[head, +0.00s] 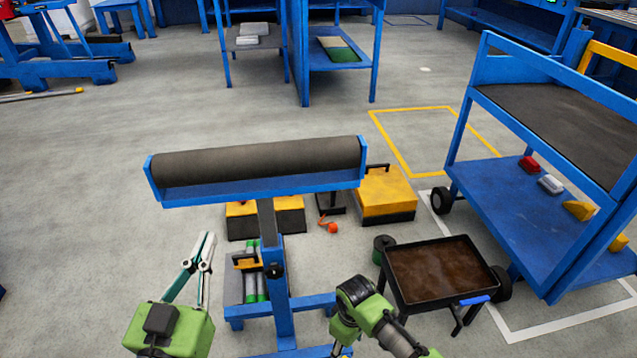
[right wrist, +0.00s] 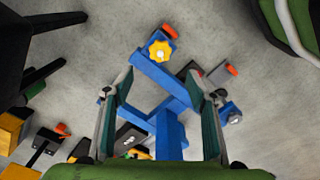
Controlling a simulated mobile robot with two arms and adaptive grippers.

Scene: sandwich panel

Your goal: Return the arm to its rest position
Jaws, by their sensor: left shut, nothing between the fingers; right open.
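My left gripper (head: 208,238) shows in the head view at the lower left, with its green body below and its fingers pointing up. Its fingers are shut with nothing between them. It is left of the blue roller stand (head: 265,192) and apart from it in the picture. A green and black part of my right arm (head: 365,310) shows at the bottom centre; its fingers are not visible there. In the right wrist view, my right gripper (right wrist: 160,75) is open and empty, its two fingers wide apart. A blue frame (right wrist: 168,130) shows beyond and between them.
A black tray cart (head: 445,270) stands at the lower right, near my right arm. A blue shelf cart (head: 515,205) stands farther right. A yellow box (head: 386,192) is on the floor behind the stand. Open grey floor (head: 80,190) lies at the left.

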